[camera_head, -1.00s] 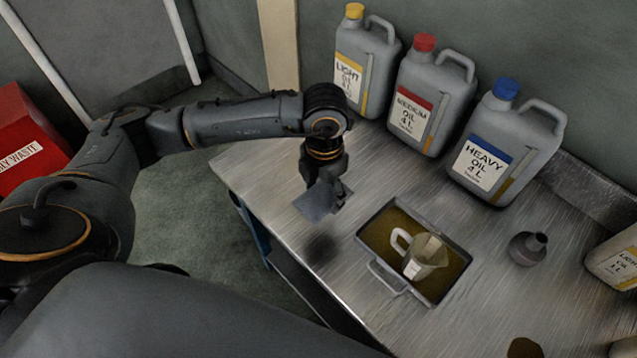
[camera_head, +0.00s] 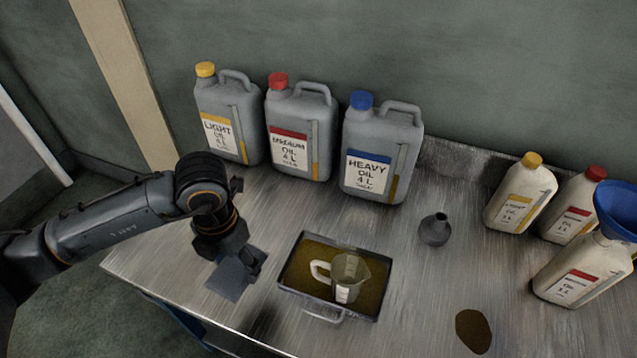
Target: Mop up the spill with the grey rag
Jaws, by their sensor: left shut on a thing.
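The grey rag (camera_head: 234,277) is a flat dark grey square at the left part of the metal bench. My left gripper (camera_head: 243,264) is shut on it and holds it over the bench, left of the drip tray. I cannot tell whether the rag touches the bench. The spill (camera_head: 473,331) is a dark brown oval patch on the bench at the front right, well apart from the rag. My right gripper is not in view.
A tray (camera_head: 284,285) of brown oil holds a clear measuring jug (camera_head: 348,277) between rag and spill. Large grey cans, including heavy oil (camera_head: 382,150), line the back. A dark small vessel (camera_head: 435,230) stands mid-right. White bottles (camera_head: 520,193) and a blue funnel (camera_head: 619,208) are right.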

